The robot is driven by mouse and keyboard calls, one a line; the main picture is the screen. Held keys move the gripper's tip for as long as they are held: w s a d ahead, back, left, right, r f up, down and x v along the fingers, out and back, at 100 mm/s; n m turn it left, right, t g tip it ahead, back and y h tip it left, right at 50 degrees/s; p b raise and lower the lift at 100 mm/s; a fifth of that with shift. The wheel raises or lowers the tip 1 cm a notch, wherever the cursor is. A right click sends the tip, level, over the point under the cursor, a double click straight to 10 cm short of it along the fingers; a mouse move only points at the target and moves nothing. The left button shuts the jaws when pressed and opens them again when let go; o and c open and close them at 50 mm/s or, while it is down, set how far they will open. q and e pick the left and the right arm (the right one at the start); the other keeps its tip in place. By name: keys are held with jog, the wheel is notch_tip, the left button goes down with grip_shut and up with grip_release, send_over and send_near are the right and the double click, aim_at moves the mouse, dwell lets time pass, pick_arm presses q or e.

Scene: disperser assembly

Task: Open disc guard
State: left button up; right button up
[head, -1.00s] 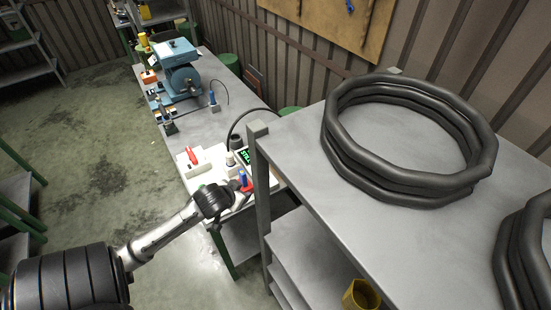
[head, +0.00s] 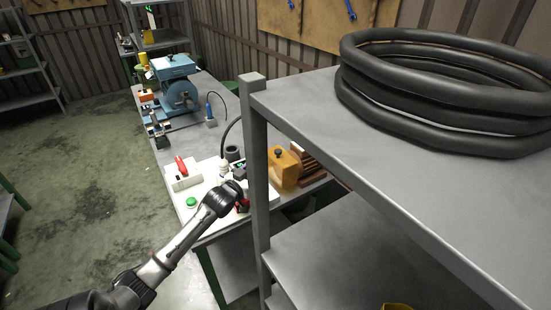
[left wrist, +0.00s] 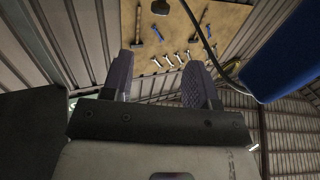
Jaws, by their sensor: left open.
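A blue machine (head: 178,90) with a round disc-shaped housing (head: 183,98) on its near side stands on the far part of the workbench. I cannot make out a separate disc guard or whether it is open. My left arm reaches in from the bottom left, its wrist above the near end of the bench, well short of the machine. In the left wrist view my left gripper (left wrist: 156,92) is open, with nothing between its two ribbed fingers. A large blue surface (left wrist: 288,50) is close at the right there; I cannot tell what it belongs to. My right gripper is not in view.
A grey shelf (head: 330,125) with black hose coils (head: 440,95) fills the right side. On the bench (head: 205,135) are a white block with a red switch (head: 183,172), a green button (head: 191,202) and an orange box (head: 285,168).

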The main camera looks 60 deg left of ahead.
aim_at(276, 152)
pick_arm(q)
jog(key=b+x, duration=0.2)
jog(key=x, duration=1)
jog(key=shift+d, duration=0.1)
jog(key=shift+w+a, duration=0.25)
jog(key=shift+w, duration=0.15)
grip_shut()
